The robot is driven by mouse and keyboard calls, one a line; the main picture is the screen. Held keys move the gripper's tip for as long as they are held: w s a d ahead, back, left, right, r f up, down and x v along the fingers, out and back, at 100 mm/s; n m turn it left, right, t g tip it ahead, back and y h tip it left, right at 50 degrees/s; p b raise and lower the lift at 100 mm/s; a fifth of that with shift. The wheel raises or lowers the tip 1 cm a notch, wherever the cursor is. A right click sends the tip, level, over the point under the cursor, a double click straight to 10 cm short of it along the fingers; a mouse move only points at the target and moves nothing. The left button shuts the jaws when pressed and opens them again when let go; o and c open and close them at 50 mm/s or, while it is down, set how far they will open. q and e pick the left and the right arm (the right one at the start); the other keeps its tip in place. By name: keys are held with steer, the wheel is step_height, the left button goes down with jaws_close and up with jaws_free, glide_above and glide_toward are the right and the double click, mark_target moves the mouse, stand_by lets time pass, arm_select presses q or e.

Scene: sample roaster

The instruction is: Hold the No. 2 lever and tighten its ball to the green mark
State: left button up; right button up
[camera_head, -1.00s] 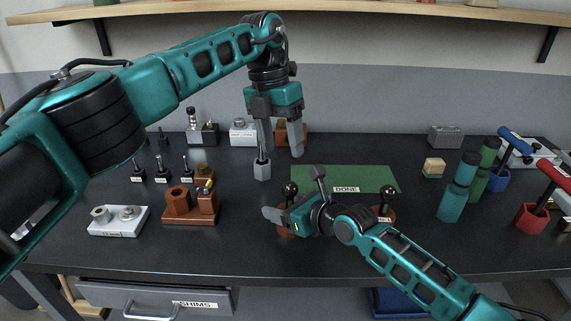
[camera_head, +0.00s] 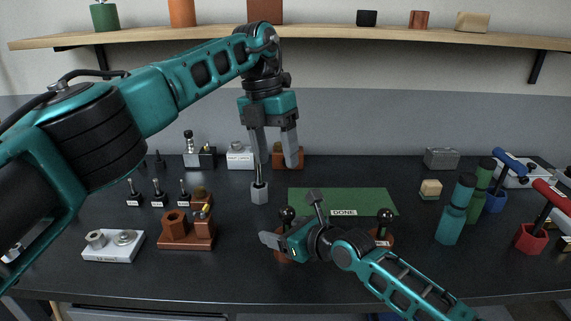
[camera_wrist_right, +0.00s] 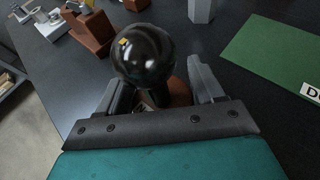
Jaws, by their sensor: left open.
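Two levers with black balls stand on brown bases in front of the green mat. The left lever's ball (camera_head: 288,214) is beside my right gripper (camera_head: 270,241); the other ball (camera_head: 385,215) is to the right. I cannot read which is No. 2. In the right wrist view a black ball (camera_wrist_right: 142,55) with a small yellow mark rises between the open fingers of my right gripper (camera_wrist_right: 162,85), with a gap at the right finger. No green mark shows on it. My left gripper (camera_head: 277,163) is open, above a grey hexagonal piece (camera_head: 259,192) with a thin rod.
The green mat (camera_head: 355,201) labelled DONE lies behind the levers. Brown blocks (camera_head: 187,240) and a light tray (camera_head: 113,247) stand at left. Teal bottles (camera_head: 455,212) and red and blue handled tools stand at right. A shelf (camera_head: 340,34) runs above.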

steer(key=o, duration=0.5)
